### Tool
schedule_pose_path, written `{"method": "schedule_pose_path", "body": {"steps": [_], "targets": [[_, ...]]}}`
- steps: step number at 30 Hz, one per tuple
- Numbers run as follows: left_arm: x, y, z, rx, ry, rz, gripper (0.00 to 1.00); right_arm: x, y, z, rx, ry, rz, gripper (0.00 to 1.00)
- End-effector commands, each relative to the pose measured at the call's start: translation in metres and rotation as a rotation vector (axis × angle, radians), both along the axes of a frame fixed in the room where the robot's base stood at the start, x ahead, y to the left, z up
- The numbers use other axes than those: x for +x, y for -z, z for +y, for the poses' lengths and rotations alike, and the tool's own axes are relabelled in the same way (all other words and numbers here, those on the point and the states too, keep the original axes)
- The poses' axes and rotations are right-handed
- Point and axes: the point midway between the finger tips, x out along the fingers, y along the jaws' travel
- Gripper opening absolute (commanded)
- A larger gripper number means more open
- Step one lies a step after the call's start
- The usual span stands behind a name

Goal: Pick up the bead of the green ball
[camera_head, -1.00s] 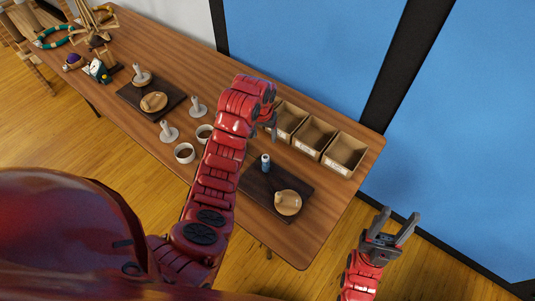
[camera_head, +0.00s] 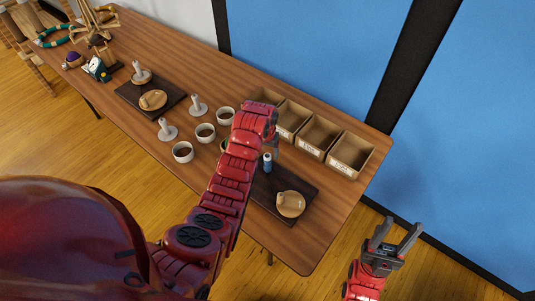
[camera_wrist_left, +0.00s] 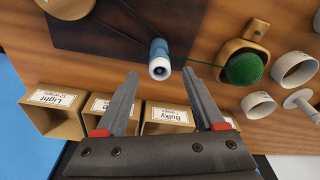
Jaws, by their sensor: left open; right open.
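The green ball (camera_wrist_left: 245,67) is dark green and sits in a wooden holder (camera_wrist_left: 232,50) on the table, right of centre in the left wrist view.
A blue and white cylinder (camera_wrist_left: 158,62) stands upright on a dark board (camera_wrist_left: 105,40), between my left fingers in the wrist view. A row of labelled boxes (camera_head: 350,153) lines the table's back edge. White cups (camera_head: 183,151) and spindle-like stands (camera_head: 167,130) stand left of my arm.

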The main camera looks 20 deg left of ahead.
Motion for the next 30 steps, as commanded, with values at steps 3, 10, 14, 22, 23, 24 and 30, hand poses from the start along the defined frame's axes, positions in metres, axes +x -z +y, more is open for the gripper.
{"method": "schedule_pose_path", "body": {"steps": [3, 10, 14, 22, 23, 24, 30], "targets": [[0.001, 0.009, 0.0, -0.001, -0.001, 0.004, 0.71, 0.0, -0.007, 0.0, 0.0, 0.0, 0.001, 0.5], [0.003, 0.018, 0.0, 0.0, 0.0, -0.002, 0.71, 0.0, -0.009, 0.0, 0.0, 0.0, 0.001, 0.5], [0.003, 0.018, 0.0, 0.0, 0.0, -0.003, 0.71, 0.0, -0.008, 0.0, 0.0, 0.0, 0.001, 0.5], [0.003, 0.018, 0.0, 0.0, 0.0, -0.002, 0.28, 0.0, -0.008, 0.0, 0.0, 0.0, 0.001, 0.5], [0.003, 0.018, 0.0, 0.0, 0.0, -0.003, 0.22, 0.0, -0.008, 0.0, 0.0, 0.0, 0.001, 0.5], [0.003, 0.018, 0.0, 0.0, 0.0, -0.003, 0.15, 0.0, -0.008, 0.0, 0.0, 0.0, 0.001, 0.5], [0.003, 0.018, 0.0, 0.0, 0.0, -0.002, 0.0, 0.0, -0.008, 0.0, 0.0, 0.0, 0.0, 0.5]]}}
